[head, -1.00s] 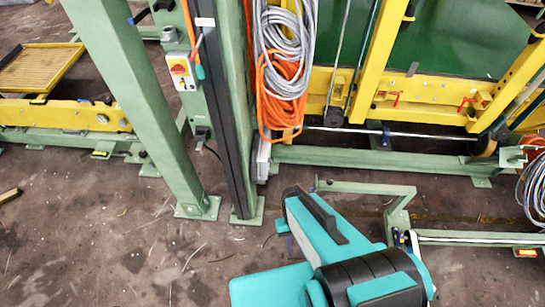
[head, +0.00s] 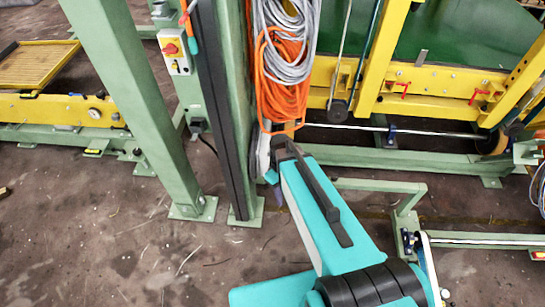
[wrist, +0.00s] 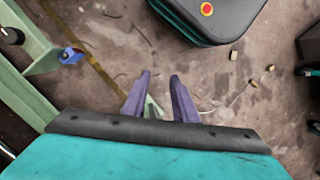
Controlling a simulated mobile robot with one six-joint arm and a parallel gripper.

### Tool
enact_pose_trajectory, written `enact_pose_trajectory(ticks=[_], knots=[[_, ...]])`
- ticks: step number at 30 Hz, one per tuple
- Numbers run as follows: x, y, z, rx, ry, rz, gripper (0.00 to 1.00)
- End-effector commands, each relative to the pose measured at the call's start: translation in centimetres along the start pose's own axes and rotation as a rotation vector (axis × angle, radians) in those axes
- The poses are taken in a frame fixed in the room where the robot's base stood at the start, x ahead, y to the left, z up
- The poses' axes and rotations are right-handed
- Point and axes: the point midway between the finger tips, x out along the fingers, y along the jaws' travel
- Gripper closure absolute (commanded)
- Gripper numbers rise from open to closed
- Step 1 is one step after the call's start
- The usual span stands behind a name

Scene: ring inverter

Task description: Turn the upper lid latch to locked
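I cannot pick out the upper lid latch for certain in either view. Two small red handles, a left one (head: 403,88) and a right one (head: 478,95), sit on the yellow beam of the machine in the head view. My gripper (wrist: 160,75) shows in the wrist view as two purple fingers, spread apart with nothing between them. It points at the floor, with a green frame foot behind the fingers. In the head view my arm reaches up beside the green post, and the gripper is mostly hidden behind it.
A red and yellow switch box (head: 174,50) is on the green post (head: 231,100). Orange and grey cables (head: 282,75) hang just above my arm's end. A low green frame (head: 400,187) stands right of my arm. The floor (head: 90,230) at the left is mostly clear.

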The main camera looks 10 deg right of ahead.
Motion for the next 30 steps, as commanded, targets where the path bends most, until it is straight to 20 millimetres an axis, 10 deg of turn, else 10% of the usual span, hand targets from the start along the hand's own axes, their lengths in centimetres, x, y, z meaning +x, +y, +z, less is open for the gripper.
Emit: enact_pose_trajectory(ticks=[15, 30], knots=[[-7.3, 4.8, -8.6, -0.326, 0.112, 0.091, 0.74], [-16.6, 7.3, -12.9, -0.634, 0.187, 0.210, 0.74]])
